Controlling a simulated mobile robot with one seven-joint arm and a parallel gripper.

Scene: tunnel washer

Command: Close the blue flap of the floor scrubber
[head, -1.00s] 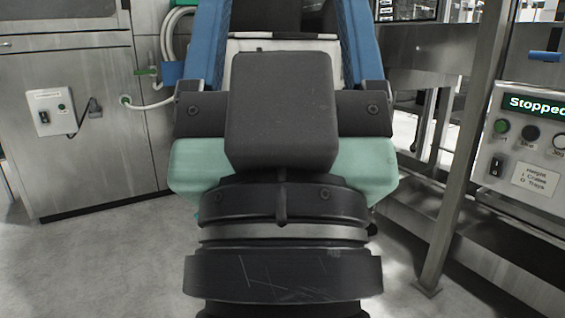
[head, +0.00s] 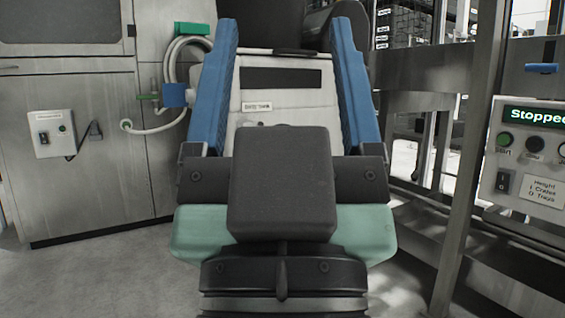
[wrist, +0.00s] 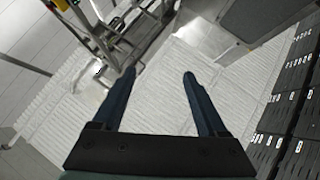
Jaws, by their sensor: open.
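My gripper (head: 285,24) is in the middle of the head view, its two blue fingers wide apart and empty. Its fingers also show in the wrist view (wrist: 159,74), with nothing between them. Behind the fingers stands a pale body (head: 290,88) with a dark slot and a small label that seems to read "Dirty tank"; it looks like the floor scrubber. A dark part sits on its top. My gripper hides much of its front. I cannot make out the blue flap in either view, and I cannot tell whether the fingers touch the body.
A steel cabinet (head: 85,185) with a small switch box stands left. A hose (head: 168,70) with a blue fitting hangs beside it. A steel post (head: 470,150) and a control panel (head: 530,150) reading "Stopped" are right. Dark stacked crates (wrist: 290,100) line the wrist view's right.

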